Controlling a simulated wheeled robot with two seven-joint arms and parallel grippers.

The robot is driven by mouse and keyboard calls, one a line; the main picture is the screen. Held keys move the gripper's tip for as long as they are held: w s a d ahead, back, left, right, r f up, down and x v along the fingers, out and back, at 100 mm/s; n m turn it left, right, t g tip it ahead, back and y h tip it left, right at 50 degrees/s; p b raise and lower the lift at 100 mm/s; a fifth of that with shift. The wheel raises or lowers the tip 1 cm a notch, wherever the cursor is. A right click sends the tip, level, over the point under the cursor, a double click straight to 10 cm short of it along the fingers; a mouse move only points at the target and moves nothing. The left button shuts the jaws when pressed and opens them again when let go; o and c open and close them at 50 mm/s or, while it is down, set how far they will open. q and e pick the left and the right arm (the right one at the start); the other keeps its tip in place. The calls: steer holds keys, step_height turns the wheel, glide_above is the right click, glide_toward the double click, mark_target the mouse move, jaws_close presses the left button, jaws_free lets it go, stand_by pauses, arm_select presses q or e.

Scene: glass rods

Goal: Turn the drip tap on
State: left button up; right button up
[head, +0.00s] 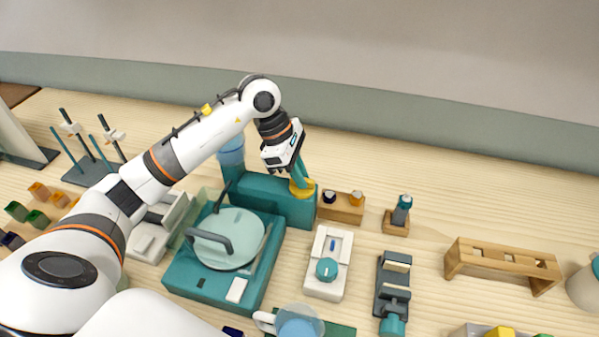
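The drip tap appears to be the yellow knob (302,190) at the right end of a long teal block (275,198), behind the round lidded plate. My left gripper (300,180) reaches down from the upper left, with its fingers right at the yellow knob. The fingers are small and overlap the knob, so I cannot tell whether they are open, shut or touching it. A blue reservoir (231,155) stands at the left end of the block, partly hidden by my arm. My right gripper is not in view.
A teal base with a pale round plate (240,238) and dark handle stands in front of the block. A wooden holder (342,208) sits close right of the knob. A white device (328,262), mug (299,322) and wooden rack (500,260) stand nearby. The back table is clear.

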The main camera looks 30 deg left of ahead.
arm_select(q)
jaws_close()
steer(key=n+t+b, duration=0.1)
steer(key=n+b, duration=0.1)
steer(key=n, duration=0.1)
steer(key=shift+s+f+b, duration=0.1)
steer(key=shift+f+b, duration=0.05)
steer(key=shift+b, duration=0.25)
steer(key=n+t+y+b, duration=0.1)
steer(key=n, duration=0.1)
steer(key=n+y+b, duration=0.1)
steer(key=n+b, duration=0.1)
steer(key=n, duration=0.1)
steer(key=shift+d+n+t, duration=0.15)
steer(key=shift+n+t, duration=0.15)
steer(key=shift+t, duration=0.1)
steer(key=n+b, duration=0.1)
steer(key=n, duration=0.1)
steer(key=n+y+b, duration=0.1)
steer(key=n, duration=0.1)
steer(key=shift+s+d+t+y, duration=0.1)
steer(key=shift+t+y, duration=0.2)
steer(key=n+y+b, duration=0.1)
steer(key=n, duration=0.1)
steer(key=n+y+b, duration=0.1)
steer(key=n, duration=0.2)
steer(key=shift+d+r, duration=0.1)
steer(key=shift+r, duration=0.1)
steer(key=shift+n, duration=0.3)
